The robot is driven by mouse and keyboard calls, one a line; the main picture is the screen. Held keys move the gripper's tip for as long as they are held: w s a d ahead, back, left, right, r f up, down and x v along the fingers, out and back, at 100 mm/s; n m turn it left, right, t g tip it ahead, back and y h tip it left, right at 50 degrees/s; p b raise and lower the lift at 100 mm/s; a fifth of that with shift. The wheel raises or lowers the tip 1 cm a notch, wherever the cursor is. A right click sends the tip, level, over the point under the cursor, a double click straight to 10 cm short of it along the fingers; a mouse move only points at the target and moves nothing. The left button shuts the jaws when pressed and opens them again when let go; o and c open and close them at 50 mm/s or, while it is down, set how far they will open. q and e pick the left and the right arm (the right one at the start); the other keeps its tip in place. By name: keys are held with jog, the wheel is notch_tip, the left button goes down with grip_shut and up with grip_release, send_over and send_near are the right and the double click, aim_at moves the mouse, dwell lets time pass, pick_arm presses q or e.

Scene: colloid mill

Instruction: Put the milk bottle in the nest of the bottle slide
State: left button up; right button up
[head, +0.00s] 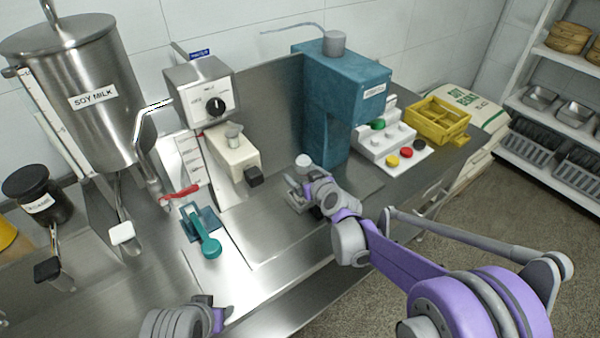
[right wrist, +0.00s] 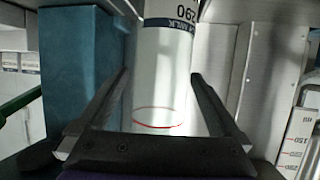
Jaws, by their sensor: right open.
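The milk bottle (right wrist: 160,85) is white with a dark label band and a red ring. It stands between the two fingers of my right gripper (right wrist: 150,115), which are spread with gaps beside it. In the head view my right gripper (head: 305,197) is at the steel bench in front of the teal press; a grey round top (head: 303,160) beside it seems to be the bottle's. A teal plate with a teal handle (head: 207,240) lies on the bench below the mill; I cannot tell whether this is the bottle slide, and no nest is clear. My left gripper (head: 218,315) is low at the front edge, its fingers unclear.
The soy milk tank (head: 85,115) and the mill's control box (head: 205,85) stand at the left. The teal press (head: 345,85), a button panel (head: 385,140) and a yellow crate (head: 437,120) are to the right. The bench between the teal handle and my right gripper is clear.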

pick_arm(q)
jog(key=shift+r, duration=0.3)
pick_arm(e)
jog(key=v, duration=1.1)
pick_arm(q)
jog(key=shift+w, duration=0.1)
pick_arm(e)
jog(key=s+d+f+m+g+h, duration=0.1)
jog(key=s+d, duration=0.3)
jog(key=s, duration=0.5)
jog(key=s+d+f+m+g+h, duration=0.2)
jog(key=s+d+f+g, duration=0.1)
jog(key=s, duration=0.6)
jog(key=s+d+f+m+g+h, duration=0.2)
jog(key=s+d, duration=0.3)
jog(key=s, duration=0.4)
jog(key=shift+s+d+f+g+h, duration=0.3)
jog(key=shift+s+d+f+g, duration=0.1)
jog(key=shift+f, duration=0.15)
